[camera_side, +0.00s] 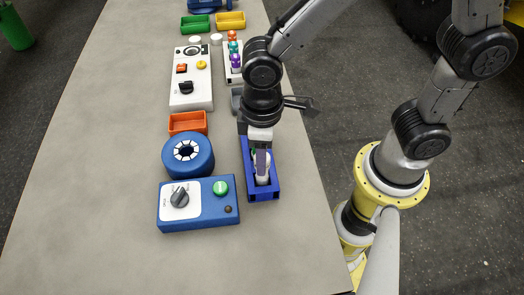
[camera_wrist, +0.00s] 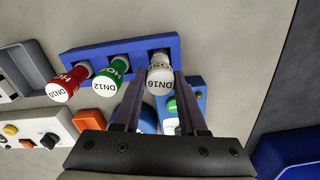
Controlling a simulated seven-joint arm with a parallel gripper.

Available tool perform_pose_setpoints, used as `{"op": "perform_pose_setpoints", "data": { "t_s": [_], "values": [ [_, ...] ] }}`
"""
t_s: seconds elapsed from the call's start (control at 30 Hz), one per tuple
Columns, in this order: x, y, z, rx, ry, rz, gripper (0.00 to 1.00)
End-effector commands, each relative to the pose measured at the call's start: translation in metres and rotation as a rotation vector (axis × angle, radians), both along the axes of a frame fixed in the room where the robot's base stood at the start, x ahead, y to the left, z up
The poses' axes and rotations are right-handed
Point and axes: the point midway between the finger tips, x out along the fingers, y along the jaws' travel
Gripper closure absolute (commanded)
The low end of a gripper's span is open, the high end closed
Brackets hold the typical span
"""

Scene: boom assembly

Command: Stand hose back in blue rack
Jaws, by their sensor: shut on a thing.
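The blue rack (camera_side: 264,194) lies along the right side of the table, and in the wrist view its slotted face (camera_wrist: 138,47) crosses the top. Three hose pieces line up with its slots: a red one (camera_wrist: 62,88), a green one marked DN12 (camera_wrist: 107,80) and a white one marked DN16 (camera_wrist: 159,80). My gripper (camera_wrist: 158,88) is shut on the white hose, one finger on each side of its end. The white hose stands at the end slot; I cannot tell how deep it sits. In the side view my gripper (camera_side: 262,160) is over the rack's near end and hides much of it.
A blue control box (camera_side: 200,222) with a dial and green button, a blue round part (camera_side: 175,160) and an orange tray (camera_side: 188,117) stand left of the rack. A white panel (camera_side: 183,99) lies beyond. The table's left side is clear.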

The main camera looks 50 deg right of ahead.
Motion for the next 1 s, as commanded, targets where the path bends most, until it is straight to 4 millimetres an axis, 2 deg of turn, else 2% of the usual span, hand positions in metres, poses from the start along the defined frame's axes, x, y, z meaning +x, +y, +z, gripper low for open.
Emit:
{"op": "perform_pose_setpoints", "data": {
  "t_s": [0.47,0.5,0.67,0.7,1.0],
  "values": [
    [0.0003,0.0002,-0.0097,0.001,-0.002,0.000,1.00],
    [0.0003,0.0002,-0.0097,0.001,-0.002,0.000,0.57],
    [0.0003,0.0002,-0.0097,0.001,-0.002,0.000,0.28],
    [0.0003,0.0002,-0.0097,0.001,-0.002,0.000,0.24],
    [-0.0001,-0.0001,-0.0089,0.000,0.000,0.000,0.24]
  ]
}}
